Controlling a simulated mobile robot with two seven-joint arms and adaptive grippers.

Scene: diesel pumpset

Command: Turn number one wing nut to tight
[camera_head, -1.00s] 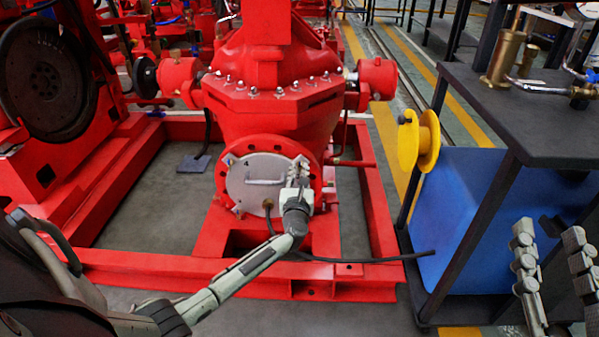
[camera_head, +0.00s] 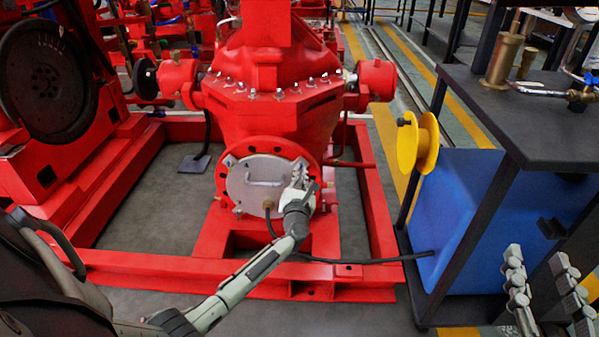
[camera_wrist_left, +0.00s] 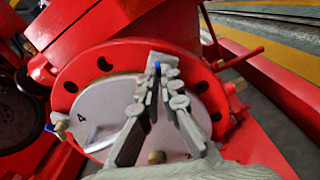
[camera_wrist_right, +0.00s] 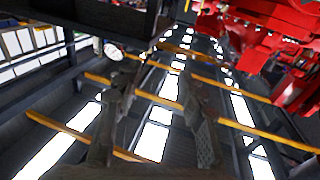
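The grey round cover plate (camera_head: 262,182) is on the front of the red pump, with a handle in its middle. In the left wrist view the plate (camera_wrist_left: 95,112) shows the marks 4 and 2. My left gripper (camera_head: 303,172) is at the plate's right side. In its wrist view the fingertips (camera_wrist_left: 160,82) are close together around a wing nut with a blue tip (camera_wrist_left: 157,66); its number is hidden. Another wing nut (camera_wrist_left: 60,130) is at the plate's left, and a brass fitting (camera_wrist_left: 157,157) is low on it. My right gripper (camera_head: 535,285) is open and empty, fingers apart (camera_wrist_right: 155,88).
A red base frame (camera_head: 345,272) surrounds the pump. A black hose (camera_head: 350,260) runs from the plate to a blue tank (camera_head: 455,210).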

